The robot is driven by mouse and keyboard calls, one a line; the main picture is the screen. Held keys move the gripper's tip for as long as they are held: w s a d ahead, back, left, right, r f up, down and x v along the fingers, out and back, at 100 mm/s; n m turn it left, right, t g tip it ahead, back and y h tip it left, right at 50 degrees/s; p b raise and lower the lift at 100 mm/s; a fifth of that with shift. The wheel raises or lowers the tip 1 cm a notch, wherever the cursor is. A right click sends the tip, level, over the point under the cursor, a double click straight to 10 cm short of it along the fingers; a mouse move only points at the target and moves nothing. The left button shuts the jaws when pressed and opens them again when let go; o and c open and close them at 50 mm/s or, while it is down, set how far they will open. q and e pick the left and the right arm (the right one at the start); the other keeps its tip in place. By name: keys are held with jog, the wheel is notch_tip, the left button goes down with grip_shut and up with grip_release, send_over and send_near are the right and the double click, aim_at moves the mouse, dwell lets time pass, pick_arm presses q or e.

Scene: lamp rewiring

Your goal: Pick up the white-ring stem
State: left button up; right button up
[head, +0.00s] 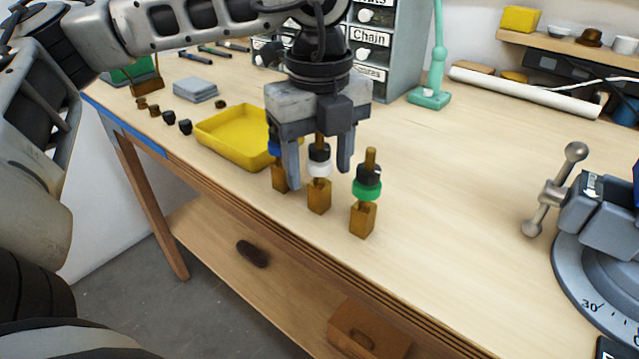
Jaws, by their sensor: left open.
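Three stems stand upright in a row near the front edge of the workbench, each with a brass block at its base. The white-ring stem (319,170) is the middle one, with a black part above its white ring. My left gripper (319,172) points down over it and is open, with one finger on each side of the stem. I cannot tell whether the fingers touch it. The green-ring stem (367,190) stands to the right, clear of the gripper. The blue-ring stem (280,182) is on the left, partly hidden behind the left finger. My right gripper is not in view.
A yellow tray (222,150) lies just left of the stems. A drawer cabinet (400,45) and a green lamp stand (432,95) are behind. A vise (590,210) is at right. The bench between is clear.

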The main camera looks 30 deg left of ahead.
pick_arm(q)
jog(key=shift+c, duration=0.3)
jog(key=shift+r, duration=0.1)
grip_shut()
